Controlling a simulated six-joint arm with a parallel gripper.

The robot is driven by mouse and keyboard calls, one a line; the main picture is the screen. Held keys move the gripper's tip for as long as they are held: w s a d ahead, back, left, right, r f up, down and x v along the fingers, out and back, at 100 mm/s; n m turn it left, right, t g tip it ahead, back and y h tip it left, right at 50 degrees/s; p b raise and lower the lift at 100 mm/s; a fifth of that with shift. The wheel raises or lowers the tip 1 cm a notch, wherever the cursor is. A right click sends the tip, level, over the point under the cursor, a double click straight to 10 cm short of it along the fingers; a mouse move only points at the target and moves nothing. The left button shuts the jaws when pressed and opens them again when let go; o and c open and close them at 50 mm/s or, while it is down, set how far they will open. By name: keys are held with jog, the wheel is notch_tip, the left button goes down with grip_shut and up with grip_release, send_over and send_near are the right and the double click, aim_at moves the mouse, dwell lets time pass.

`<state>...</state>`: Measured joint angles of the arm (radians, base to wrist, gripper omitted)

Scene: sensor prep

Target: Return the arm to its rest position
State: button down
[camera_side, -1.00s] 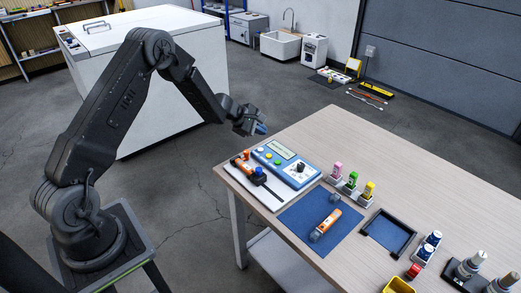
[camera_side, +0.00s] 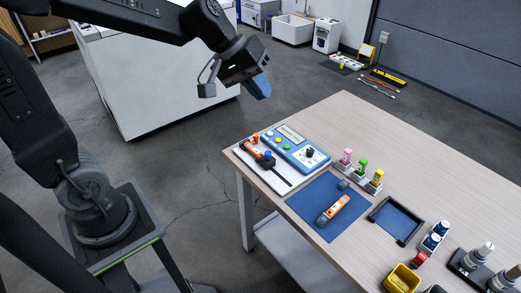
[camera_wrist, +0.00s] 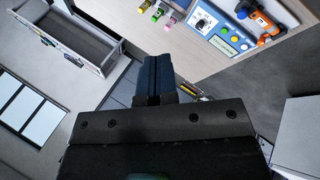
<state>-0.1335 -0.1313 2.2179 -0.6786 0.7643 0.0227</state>
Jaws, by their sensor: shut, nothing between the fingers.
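My gripper (camera_side: 258,86) is in the air over the floor, beyond the table's far left corner and clear of everything on it. Its blue fingers are together and empty; they also show shut in the wrist view (camera_wrist: 153,74). My arm reaches across the top of the side view, its upper parts cut off by the frame edge. On the table (camera_side: 345,115), an orange and white probe (camera_side: 334,209) lies on a blue mat (camera_side: 310,197).
A blue meter (camera_side: 303,160) and a white tray (camera_side: 270,178) with an orange tool are at the table's left end. Pink, green and yellow bottles (camera_side: 362,168), a dark-rimmed tray (camera_side: 397,220) and a yellow bin (camera_side: 402,279) stand rightward. A white chest (camera_side: 150,95) stands behind my arm.

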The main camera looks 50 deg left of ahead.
jog(key=s+a+m+y, duration=0.1)
jog(key=s+m+y, duration=0.3)
jog(key=s, duration=1.2)
jog(key=shift+s+a+m+t+y, duration=0.25)
jog(key=shift+a+m+t+y, duration=0.05)
jog(key=shift+m, duration=0.8)
